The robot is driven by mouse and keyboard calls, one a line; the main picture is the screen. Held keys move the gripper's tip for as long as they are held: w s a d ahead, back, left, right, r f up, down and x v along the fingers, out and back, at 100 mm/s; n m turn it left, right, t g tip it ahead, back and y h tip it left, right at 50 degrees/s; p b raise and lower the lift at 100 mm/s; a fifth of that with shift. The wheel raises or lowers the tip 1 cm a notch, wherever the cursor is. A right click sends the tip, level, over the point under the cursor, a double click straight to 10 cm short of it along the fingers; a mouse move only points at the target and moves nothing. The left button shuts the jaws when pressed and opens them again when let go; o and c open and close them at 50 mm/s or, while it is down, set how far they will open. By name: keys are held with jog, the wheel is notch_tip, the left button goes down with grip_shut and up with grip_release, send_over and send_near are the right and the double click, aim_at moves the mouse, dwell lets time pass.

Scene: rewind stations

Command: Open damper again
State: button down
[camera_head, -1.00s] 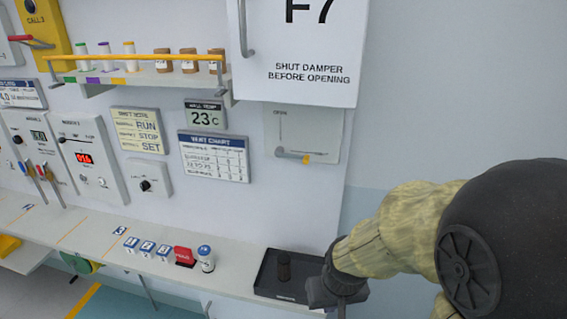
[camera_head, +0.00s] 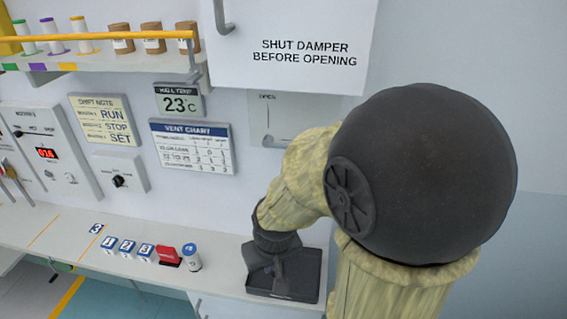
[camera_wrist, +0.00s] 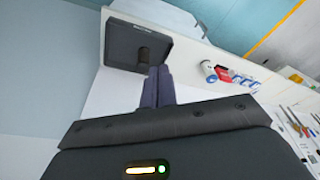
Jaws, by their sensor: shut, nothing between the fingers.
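The damper panel (camera_head: 285,105) is a pale plate marked OPEN, with a vertical slot, on the wall below the white cabinet door (camera_head: 290,50). The pivot end of its lever (camera_head: 268,141) shows low on the plate. My arm hides the rest of the lever and the panel's lower right. My gripper (camera_wrist: 157,72) is shut and empty. It is below the damper panel, over the black tray (camera_head: 310,272), with its fingertips pointing toward the dark cylinder (camera_wrist: 156,50) in that tray. Whether they touch it I cannot tell.
A vent chart (camera_head: 192,148) and a wall temperature display (camera_head: 178,100) hang left of the damper. On the counter (camera_head: 75,235) stand several numbered blocks (camera_head: 127,247), a red block (camera_head: 168,256) and a white-and-blue canister (camera_head: 191,257). The wall right of my arm is bare.

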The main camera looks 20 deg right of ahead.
jog(key=shift+s, duration=0.1)
jog(key=s+d+f+n+g+h+b, duration=0.2)
jog(key=d+f+g+h, duration=0.25)
jog(key=f, duration=0.35)
jog(key=w+d+n+g+h+b, duration=0.2)
jog(key=w+d+n+h, duration=0.1)
jog(key=d+h, duration=0.45)
jog(key=w+a+r+n+t+h+b, duration=0.1)
jog(key=w+a+r+n+t+h, duration=0.3)
jog(key=w+t, duration=0.3)
jog(key=w+a+r+n+t+h, duration=0.4)
jog(key=w+r+n+t+h, duration=0.1)
jog(key=w+t, duration=0.3)
jog(key=shift+w+h+b, duration=0.3)
jog(key=shift+h+b, duration=0.1)
jog(key=shift+h, duration=0.3)
